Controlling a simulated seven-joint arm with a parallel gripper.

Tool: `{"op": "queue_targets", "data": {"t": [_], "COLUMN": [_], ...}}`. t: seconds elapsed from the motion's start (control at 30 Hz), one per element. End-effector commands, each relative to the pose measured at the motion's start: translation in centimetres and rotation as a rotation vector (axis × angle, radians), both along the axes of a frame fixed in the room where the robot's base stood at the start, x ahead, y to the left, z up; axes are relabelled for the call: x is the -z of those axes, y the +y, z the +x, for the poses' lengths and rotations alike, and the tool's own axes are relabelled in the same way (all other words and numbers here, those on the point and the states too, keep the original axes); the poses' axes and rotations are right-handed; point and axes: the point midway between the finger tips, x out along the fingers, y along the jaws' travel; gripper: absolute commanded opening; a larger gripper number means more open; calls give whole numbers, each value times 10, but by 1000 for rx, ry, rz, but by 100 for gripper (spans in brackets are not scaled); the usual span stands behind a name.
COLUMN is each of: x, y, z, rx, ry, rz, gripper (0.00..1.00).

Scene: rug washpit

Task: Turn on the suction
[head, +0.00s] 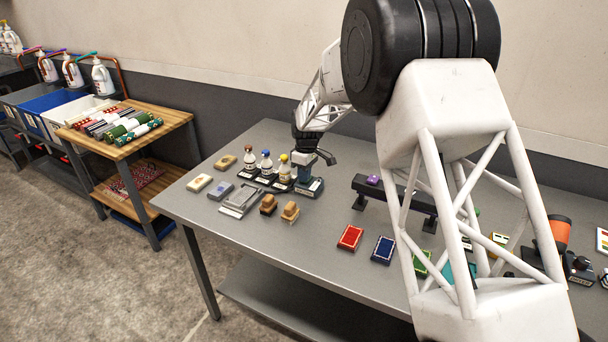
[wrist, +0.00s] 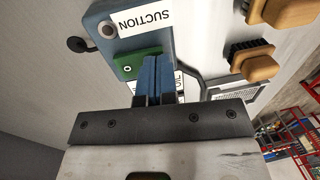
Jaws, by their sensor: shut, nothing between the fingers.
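The suction switch box (head: 310,187) is a small blue-grey unit standing on the grey table beside the row of bottles. In the wrist view its face (wrist: 160,40) carries a white label reading SUCTION (wrist: 145,20). Below the label is a green switch piece (wrist: 132,66) with a small round white mark near one end. My gripper (head: 306,158) is over the box; its blue fingers (wrist: 157,62) are shut together and empty. The fingertips overlap the right end of the green piece, hiding part of it. I cannot tell whether they touch it.
Several bottles (head: 267,162) stand close left of the box. Wooden-backed brushes (head: 290,211) lie in front of it, also at right in the wrist view (wrist: 255,68). A dark raised bar (head: 400,197) is to the right. The table's front left (head: 225,225) is clear.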

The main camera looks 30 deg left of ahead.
Motion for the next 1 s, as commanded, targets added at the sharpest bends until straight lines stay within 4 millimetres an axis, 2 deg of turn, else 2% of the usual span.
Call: {"op": "queue_targets", "data": {"t": [0.43, 1.0], "x": [2, -4], "y": [0, 0], "z": [0, 14], "rx": [2, 1], "ry": [-28, -27], "rz": [0, -1], "gripper": [0, 0]}}
